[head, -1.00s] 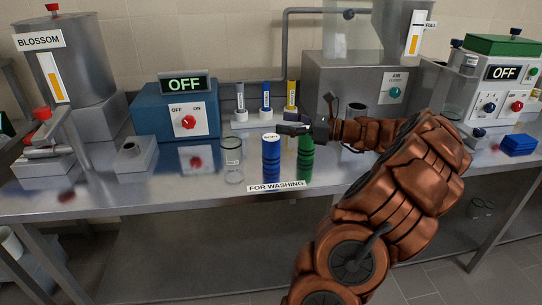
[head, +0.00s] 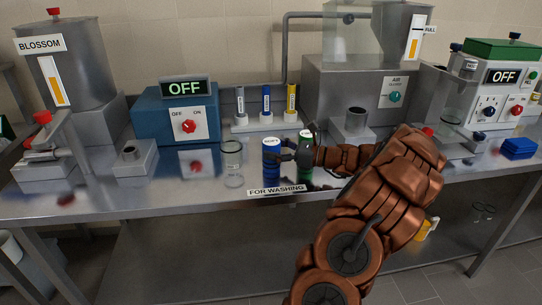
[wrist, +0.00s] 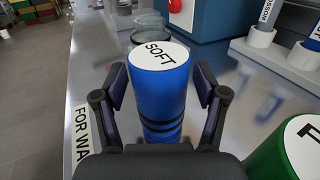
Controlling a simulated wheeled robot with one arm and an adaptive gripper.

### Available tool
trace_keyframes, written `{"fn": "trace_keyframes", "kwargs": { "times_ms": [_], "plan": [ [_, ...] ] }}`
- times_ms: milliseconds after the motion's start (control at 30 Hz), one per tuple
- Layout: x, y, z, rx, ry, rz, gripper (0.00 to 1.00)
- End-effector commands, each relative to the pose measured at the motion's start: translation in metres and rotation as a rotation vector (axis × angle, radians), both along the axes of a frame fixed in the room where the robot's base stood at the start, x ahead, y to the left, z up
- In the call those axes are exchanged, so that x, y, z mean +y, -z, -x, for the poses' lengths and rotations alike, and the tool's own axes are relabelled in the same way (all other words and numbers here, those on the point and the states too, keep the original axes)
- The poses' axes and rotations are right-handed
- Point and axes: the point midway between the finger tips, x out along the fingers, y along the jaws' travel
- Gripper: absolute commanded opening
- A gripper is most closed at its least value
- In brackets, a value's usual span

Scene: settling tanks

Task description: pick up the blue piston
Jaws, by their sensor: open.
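The blue piston (head: 271,172), a blue cylinder with dark bands low down and a white top, stands upright on the metal table behind the FOR WASHING label (head: 276,190). In the wrist view the blue piston (wrist: 160,95) has SOFT on its top. My gripper (head: 278,152) is open and level with its upper part. In the wrist view my gripper (wrist: 160,78) has one finger on each side of it, with no clear grip. Its lower end is hidden behind the gripper body.
A green cylinder (head: 305,170) stands close on the right, partly hidden by my gripper. A clear glass (head: 232,163) stands close on the left. Behind is a rack (head: 255,124) with grey, blue and yellow tubes, beside a blue switch box (head: 160,115).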

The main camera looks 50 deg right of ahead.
Motion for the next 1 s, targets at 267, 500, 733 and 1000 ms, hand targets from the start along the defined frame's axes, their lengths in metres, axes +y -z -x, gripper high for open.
{"fn": "trace_keyframes", "kwargs": {
  "times_ms": [267,500,733,1000],
  "plan": [
    [0.015,0.000,-0.029,0.000,-0.002,0.001,0.72],
    [0.016,0.000,-0.031,0.000,0.000,0.001,0.72],
    [0.016,0.000,-0.031,0.000,0.000,0.000,0.53],
    [0.016,0.000,-0.031,0.000,0.000,0.000,0.25]
  ]
}}
